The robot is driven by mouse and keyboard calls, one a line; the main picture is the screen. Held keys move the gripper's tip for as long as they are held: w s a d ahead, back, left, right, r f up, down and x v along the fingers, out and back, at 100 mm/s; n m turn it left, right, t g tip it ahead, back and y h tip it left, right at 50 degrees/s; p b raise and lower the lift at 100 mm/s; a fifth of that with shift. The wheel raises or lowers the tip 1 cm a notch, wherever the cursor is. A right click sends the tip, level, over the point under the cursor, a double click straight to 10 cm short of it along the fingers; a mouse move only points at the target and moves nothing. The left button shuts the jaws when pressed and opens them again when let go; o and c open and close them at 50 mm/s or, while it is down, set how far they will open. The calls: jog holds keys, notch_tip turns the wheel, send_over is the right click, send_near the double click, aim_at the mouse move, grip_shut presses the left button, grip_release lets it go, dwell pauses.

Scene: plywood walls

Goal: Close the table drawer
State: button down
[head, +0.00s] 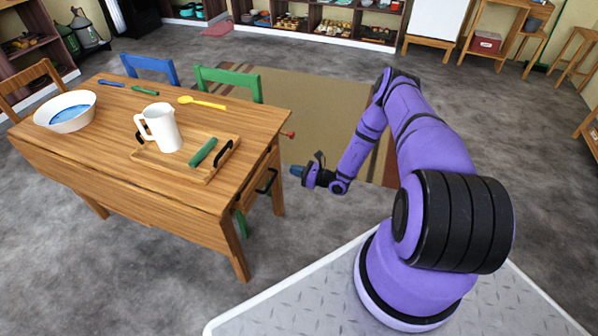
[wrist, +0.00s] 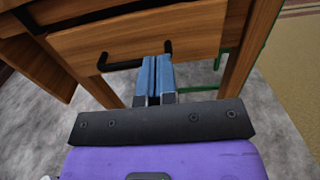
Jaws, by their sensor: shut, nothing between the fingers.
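The wooden table (head: 110,178) stands at the left in the head view. Its drawer is at the table's right end, with a dark handle (head: 265,183). In the wrist view the drawer front (wrist: 195,35) fills the upper middle, with a black bar handle (wrist: 122,65). My gripper (head: 296,170) is just right of the table end. Its blue fingers (wrist: 154,62) are shut and empty, pointing at the drawer front, and hide part of the handle's right side. Whether they touch it is unclear.
A tray (head: 187,169) with a white pitcher (head: 162,127) and a green-handled item stands on the table, with a bowl (head: 66,111) at left. A green chair (head: 229,83) and a blue chair (head: 150,67) stand behind.

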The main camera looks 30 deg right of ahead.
aim_at(267, 162)
jog(key=x, duration=0.9)
jog(key=shift+w+a, duration=0.25)
jog(key=shift+a, duration=0.1)
jog(key=x, duration=0.4)
jog(key=shift+w+a, duration=0.15)
jog(key=shift+w, duration=0.05)
jog(key=shift+w+r, duration=0.1)
jog(key=shift+r, duration=0.05)
